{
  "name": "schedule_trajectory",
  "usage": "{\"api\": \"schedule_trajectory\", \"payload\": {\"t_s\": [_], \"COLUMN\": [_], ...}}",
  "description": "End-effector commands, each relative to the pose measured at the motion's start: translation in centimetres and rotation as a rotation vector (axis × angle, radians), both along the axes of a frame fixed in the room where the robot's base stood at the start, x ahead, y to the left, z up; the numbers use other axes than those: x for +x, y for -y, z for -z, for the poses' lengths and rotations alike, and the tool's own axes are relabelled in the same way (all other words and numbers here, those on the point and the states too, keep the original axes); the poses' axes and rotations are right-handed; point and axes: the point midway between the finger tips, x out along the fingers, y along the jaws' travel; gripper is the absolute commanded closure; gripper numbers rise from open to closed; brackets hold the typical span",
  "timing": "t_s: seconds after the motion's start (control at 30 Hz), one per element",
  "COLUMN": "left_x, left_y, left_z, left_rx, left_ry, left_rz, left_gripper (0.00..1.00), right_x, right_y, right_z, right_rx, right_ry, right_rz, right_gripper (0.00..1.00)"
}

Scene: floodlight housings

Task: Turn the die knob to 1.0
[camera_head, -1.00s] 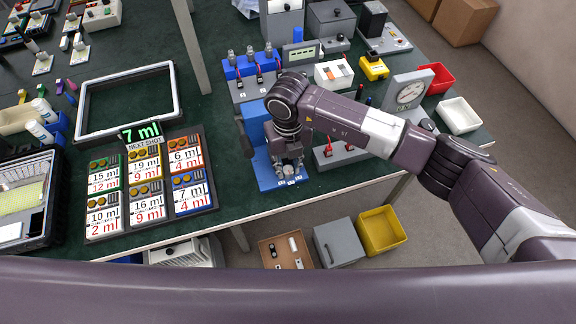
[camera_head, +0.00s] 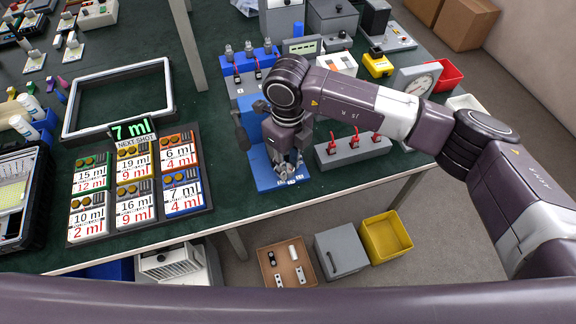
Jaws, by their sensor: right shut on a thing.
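The blue press-like device (camera_head: 259,174) stands near the table's front edge, with a flat blue base and a dark round handle on its left side. My right gripper (camera_head: 288,171) points down over the front of this base. Its fingers are shut on a small part there, which I take to be the die knob; fingers and wrist hide it almost wholly. Its scale and setting cannot be read. My left gripper is not in view.
Right of the device stands a grey block with red switches (camera_head: 352,150). A board of ml cards (camera_head: 135,225) lies to the left, behind it an empty frame (camera_head: 72,128). Behind are a blue rack (camera_head: 232,68) and a dial gauge (camera_head: 418,84). A yellow bin (camera_head: 386,238) stands below the table edge.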

Motion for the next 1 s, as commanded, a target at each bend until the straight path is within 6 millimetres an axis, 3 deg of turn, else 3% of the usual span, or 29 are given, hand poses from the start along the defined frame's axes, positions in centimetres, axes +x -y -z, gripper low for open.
{"api": "schedule_trajectory", "payload": {"t_s": [0.37,0.4,0.53,0.87,1.0], "left_x": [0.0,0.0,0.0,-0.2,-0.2], "left_y": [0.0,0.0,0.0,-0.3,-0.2], "left_z": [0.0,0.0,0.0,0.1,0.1], "left_rx": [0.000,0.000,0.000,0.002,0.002], "left_ry": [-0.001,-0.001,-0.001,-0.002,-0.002], "left_rz": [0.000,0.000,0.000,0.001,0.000], "left_gripper": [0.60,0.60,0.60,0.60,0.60], "right_x": [0.1,0.1,0.1,0.2,0.2], "right_y": [0.0,0.0,0.0,0.0,0.0], "right_z": [-0.2,-0.2,-0.1,-0.2,-1.1], "right_rx": [0.001,0.001,0.001,0.000,0.001], "right_ry": [0.002,0.002,0.002,0.004,0.006], "right_rz": [-0.005,-0.005,-0.005,-0.004,-0.004], "right_gripper": [1.00,0.76,0.61,0.60,0.60]}}
